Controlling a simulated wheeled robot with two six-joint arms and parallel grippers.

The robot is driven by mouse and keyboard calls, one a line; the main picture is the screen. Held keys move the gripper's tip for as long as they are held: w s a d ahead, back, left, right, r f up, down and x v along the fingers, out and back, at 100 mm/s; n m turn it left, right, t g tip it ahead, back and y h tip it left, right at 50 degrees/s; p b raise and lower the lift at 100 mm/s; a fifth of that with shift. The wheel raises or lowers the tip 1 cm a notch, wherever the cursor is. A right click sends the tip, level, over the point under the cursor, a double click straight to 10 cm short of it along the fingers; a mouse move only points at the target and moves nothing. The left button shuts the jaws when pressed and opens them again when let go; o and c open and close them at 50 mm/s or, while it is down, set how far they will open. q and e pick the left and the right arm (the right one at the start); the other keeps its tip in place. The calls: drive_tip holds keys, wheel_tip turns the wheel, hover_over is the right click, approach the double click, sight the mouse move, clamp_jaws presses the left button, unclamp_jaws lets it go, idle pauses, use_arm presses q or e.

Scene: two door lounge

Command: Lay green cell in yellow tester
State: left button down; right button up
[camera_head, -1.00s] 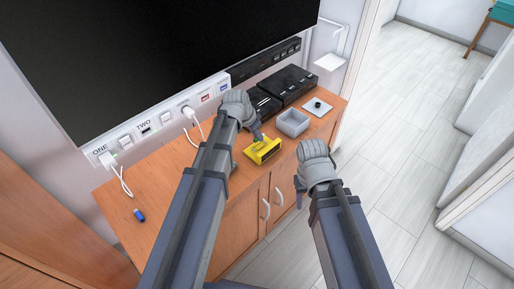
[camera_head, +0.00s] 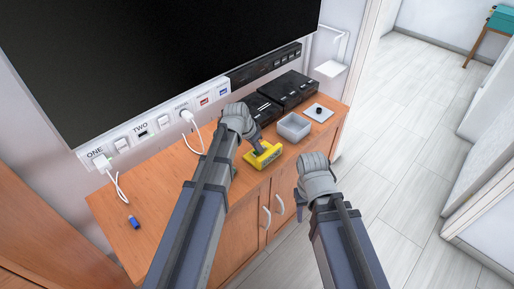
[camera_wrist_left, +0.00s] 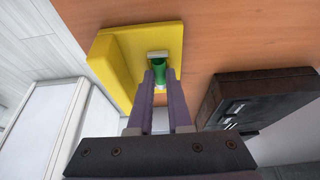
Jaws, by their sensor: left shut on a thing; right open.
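The yellow tester (camera_head: 265,157) stands on the wooden cabinet top near its front edge. It also shows in the left wrist view (camera_wrist_left: 110,62). My left gripper (camera_head: 257,146) is right at the tester, over its recess. In the left wrist view its two fingers (camera_wrist_left: 160,82) are shut on the green cell (camera_wrist_left: 160,73), which lies in line with the recess between light end pieces. Whether the cell touches the recess floor I cannot tell. In the head view the cell is hidden by the gripper. My right gripper (camera_head: 300,198) is open and empty, in front of the cabinet.
A grey bin (camera_head: 293,127) stands right of the tester, with black boxes (camera_head: 287,88) behind. A white plate with a black knob (camera_head: 319,112) is at the far right. A blue cell (camera_head: 133,222) lies at the left. White cables hang from the wall strip (camera_head: 150,125).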

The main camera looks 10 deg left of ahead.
use_arm(q)
drive_tip(key=shift+s+f+b, duration=0.3)
drive_tip(key=shift+f+b, duration=0.05)
drive_tip(key=shift+f, duration=0.05)
drive_tip(key=c, duration=1)
unclamp_jaws()
drive_tip(key=shift+c, duration=0.2)
drive_tip(key=shift+o, duration=1)
drive_tip(key=shift+s+r, duration=0.1)
drive_tip(key=shift+w+r+p, duration=0.2)
drive_tip(key=shift+r+p, duration=0.45)
drive_tip(key=shift+p, duration=0.4)
drive_tip(key=p+v, duration=1.1)
drive_tip(key=s+d+n+g+y, duration=0.1)
drive_tip(key=s+d+g+y, duration=0.1)
drive_tip(key=s+d, duration=0.3)
drive_tip(key=s+d+f+n+g+y, duration=0.1)
drive_tip(key=s+d, duration=0.4)
drive_tip(key=s, duration=0.8)
drive_tip(key=shift+s+d+n+g+y+b, duration=0.35)
drive_tip(key=shift+n+g+y, duration=0.15)
drive_tip(key=shift+g, duration=0.1)
